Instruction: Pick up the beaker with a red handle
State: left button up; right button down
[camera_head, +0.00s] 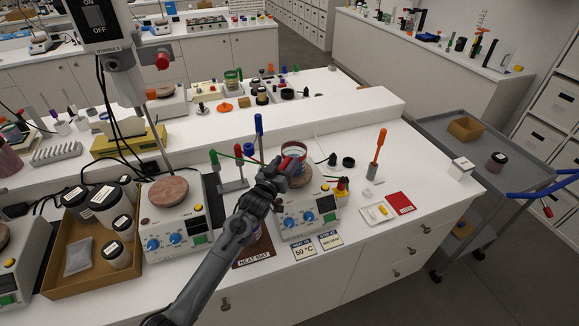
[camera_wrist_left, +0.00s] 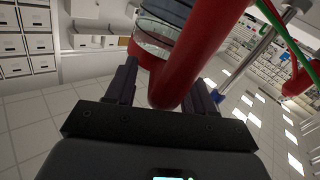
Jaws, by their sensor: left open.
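The beaker (camera_head: 300,151) is clear glass with a red rim band and a red handle, and stands on the right hot plate (camera_head: 310,212). My left gripper (camera_head: 281,167) reaches it from the front left in the head view. In the left wrist view the red handle (camera_wrist_left: 190,62) comes down between the two open fingers of the left gripper (camera_wrist_left: 163,95), with the beaker's glass (camera_wrist_left: 156,38) just beyond. I cannot tell whether either finger touches the handle. My gripper hides part of the beaker's lower side. My right gripper is not in view.
A stand with red and green clamps (camera_head: 230,172) is close to the left of my gripper. Another hot plate (camera_head: 175,220) and a cardboard tray of jars (camera_head: 55,277) are further left. An orange-handled tool (camera_head: 376,155) stands right. Free counter lies at the front right.

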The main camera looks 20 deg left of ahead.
pick_arm(q)
grip_shut()
jog(key=shift+r, duration=0.15)
dwell(0.4)
